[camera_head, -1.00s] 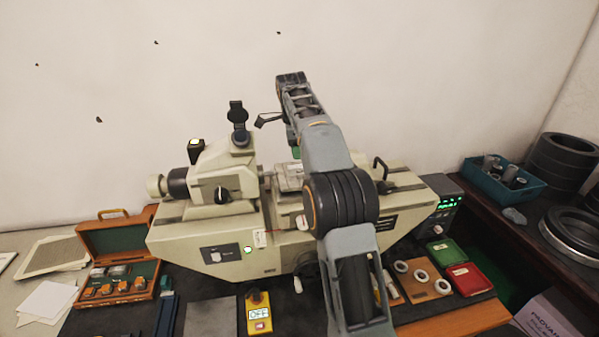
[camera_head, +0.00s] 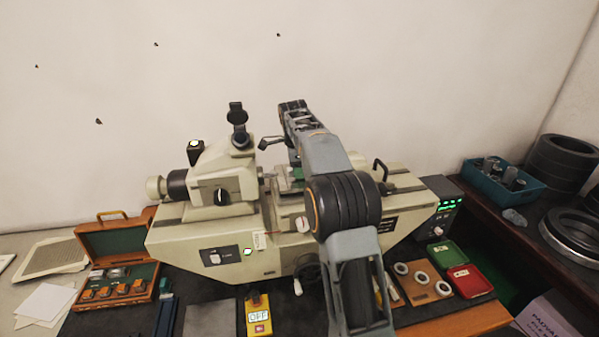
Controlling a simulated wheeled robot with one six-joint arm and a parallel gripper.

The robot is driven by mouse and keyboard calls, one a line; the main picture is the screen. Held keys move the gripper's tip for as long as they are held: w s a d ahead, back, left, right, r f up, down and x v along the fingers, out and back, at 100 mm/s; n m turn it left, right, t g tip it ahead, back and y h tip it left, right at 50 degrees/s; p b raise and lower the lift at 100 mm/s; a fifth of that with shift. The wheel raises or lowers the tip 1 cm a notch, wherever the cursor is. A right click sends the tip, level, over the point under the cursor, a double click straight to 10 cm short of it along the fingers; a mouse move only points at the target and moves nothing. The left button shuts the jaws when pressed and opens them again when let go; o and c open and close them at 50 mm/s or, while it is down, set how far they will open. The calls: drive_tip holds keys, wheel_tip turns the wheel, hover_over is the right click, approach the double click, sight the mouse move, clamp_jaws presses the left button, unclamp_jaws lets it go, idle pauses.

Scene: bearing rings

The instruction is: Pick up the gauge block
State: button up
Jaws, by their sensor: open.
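My arm (camera_head: 345,205) reaches up and over the beige measuring machine (camera_head: 225,255), its far end bent down behind my own links. My gripper's fingertips are hidden there, above or near the machine's middle stage (camera_head: 290,186). I cannot make out a gauge block on the stage for sure. An open wooden case (camera_head: 118,285) with a green lining stands at the left of the machine. Several small metal and orange-brown pieces (camera_head: 104,291) sit in it; I cannot tell whether one is the gauge block. My arm's end is far from the case.
A yellow box marked OFF (camera_head: 258,314) stands in front of the machine. White rings (camera_head: 401,268) lie on a wooden board at right, beside a green (camera_head: 445,254) and a red tray (camera_head: 469,280). A teal bin (camera_head: 503,180) and large dark rings (camera_head: 560,163) stand far right.

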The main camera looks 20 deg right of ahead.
clamp_jaws()
idle(0.4)
